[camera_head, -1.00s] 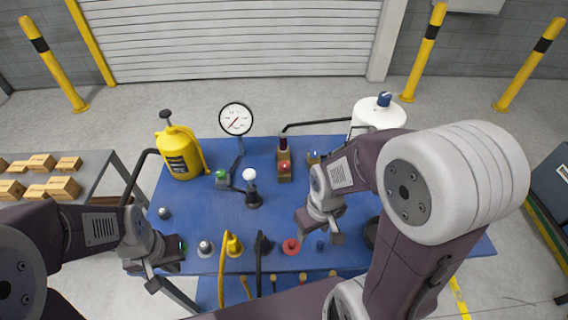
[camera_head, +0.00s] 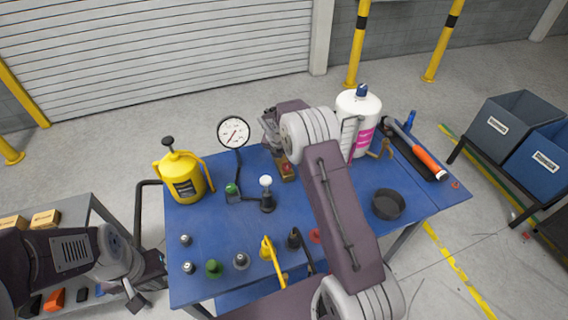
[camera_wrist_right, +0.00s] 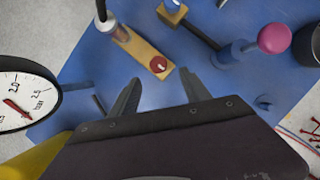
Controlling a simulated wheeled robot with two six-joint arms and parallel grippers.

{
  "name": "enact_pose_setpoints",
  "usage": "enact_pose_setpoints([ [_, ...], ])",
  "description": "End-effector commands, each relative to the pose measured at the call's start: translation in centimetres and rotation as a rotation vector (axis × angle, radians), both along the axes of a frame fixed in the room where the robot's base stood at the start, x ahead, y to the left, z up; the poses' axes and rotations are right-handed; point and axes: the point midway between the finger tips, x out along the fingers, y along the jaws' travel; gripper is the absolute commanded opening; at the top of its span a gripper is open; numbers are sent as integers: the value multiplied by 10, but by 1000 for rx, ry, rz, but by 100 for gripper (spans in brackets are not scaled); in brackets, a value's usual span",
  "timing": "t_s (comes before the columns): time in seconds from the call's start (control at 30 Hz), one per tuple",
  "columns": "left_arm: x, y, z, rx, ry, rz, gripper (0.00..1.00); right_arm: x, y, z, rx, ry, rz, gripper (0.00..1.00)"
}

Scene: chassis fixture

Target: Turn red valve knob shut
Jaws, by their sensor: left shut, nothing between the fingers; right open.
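A brass-coloured block with a round red knob stands near the table's back edge. In the head view the red knob (camera_head: 287,167) is small, just below my right wrist. In the right wrist view the red knob (camera_wrist_right: 158,64) sits on the front end of the block (camera_wrist_right: 138,47). My right gripper (camera_wrist_right: 160,76) is open, its two fingertips on either side of the line to the knob; I cannot tell whether they touch anything. My left gripper (camera_head: 134,297) is shut and empty, left of the table's front corner. Another red part (camera_head: 315,236) is half hidden by my right arm.
The blue table (camera_head: 225,220) also holds a dial gauge (camera_head: 233,132), a yellow can (camera_head: 180,176), a white bottle (camera_head: 358,120), a black dish (camera_head: 388,204) and a front row of knobs and levers. In the right wrist view a pink ball (camera_wrist_right: 275,38) stands right of the block.

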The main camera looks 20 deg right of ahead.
Motion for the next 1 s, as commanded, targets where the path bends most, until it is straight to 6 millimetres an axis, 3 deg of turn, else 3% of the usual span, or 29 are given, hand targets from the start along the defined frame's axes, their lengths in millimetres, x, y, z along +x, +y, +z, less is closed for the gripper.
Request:
enact_pose_setpoints([
  [0.17, 0, 0, 4, 0, 0, 0, 0, 4, -3, -10, 1, -1, -1, 55],
  [0.5, 0, 0, 20, 0, 0, 0, 0, 22, -19, -70, 2, -2, -2, 55],
  [0.67, 0, 0, 21, 0, 0, 0, 0, 26, -22, -81, 2, -3, -2, 55],
  [0.9, 0, 0, 21, 0, 0, 0, 0, 26, -22, -83, 2, -5, -1, 55],
  [1.0, 0, 0, 21, 0, 0, 0, 0, 26, -22, -82, 3, -4, -1, 28],
])
